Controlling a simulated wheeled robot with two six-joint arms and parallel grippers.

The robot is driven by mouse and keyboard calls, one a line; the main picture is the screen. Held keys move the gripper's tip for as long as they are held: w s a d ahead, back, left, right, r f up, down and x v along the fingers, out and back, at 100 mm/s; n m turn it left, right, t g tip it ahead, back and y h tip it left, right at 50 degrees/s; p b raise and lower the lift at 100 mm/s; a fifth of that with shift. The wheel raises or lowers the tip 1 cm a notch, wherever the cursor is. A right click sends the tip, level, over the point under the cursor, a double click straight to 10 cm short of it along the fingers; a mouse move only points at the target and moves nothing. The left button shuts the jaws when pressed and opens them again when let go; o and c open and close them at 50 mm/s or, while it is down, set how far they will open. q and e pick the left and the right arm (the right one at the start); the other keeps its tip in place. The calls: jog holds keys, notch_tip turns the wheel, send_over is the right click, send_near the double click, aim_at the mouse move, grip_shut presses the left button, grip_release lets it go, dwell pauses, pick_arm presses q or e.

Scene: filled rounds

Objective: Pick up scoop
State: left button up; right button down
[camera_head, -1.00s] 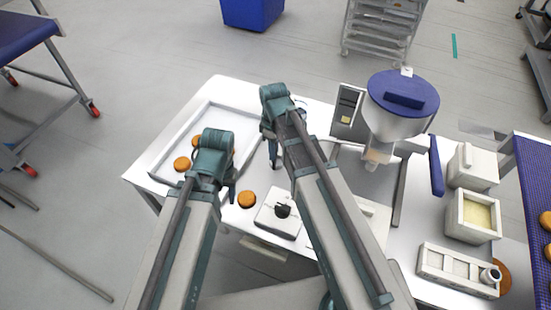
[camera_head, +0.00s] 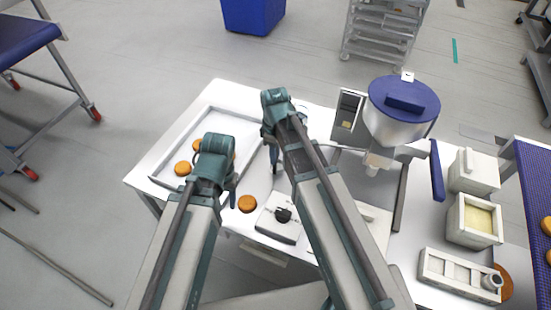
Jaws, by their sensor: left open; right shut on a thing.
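I cannot make out a scoop for certain in the head view. My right gripper (camera_head: 273,160) points down over the white table (camera_head: 312,118), just right of the large shallow tray (camera_head: 208,108). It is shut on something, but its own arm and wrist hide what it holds. My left gripper (camera_head: 232,192) is open, low near the front edge of the tray, close to a round orange-brown piece (camera_head: 247,203). Its fingers are mostly hidden by the wrist.
More rounds (camera_head: 183,168) lie in the tray. A white block with a dark knob (camera_head: 282,215) stands in front. A filling machine with blue-lidded hopper (camera_head: 402,125), a lidded box (camera_head: 474,172), an open box with yellowish contents (camera_head: 478,218) and a divided holder (camera_head: 450,268) stand right.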

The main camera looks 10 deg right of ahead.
jog(key=shift+r, duration=0.2)
notch_tip(320, 180, up, 10)
jog(key=p, duration=1)
jog(key=shift+f, duration=0.1)
jog(key=shift+f+b, duration=0.65)
jog(key=shift+f, duration=0.1)
jog(key=shift+r, duration=0.1)
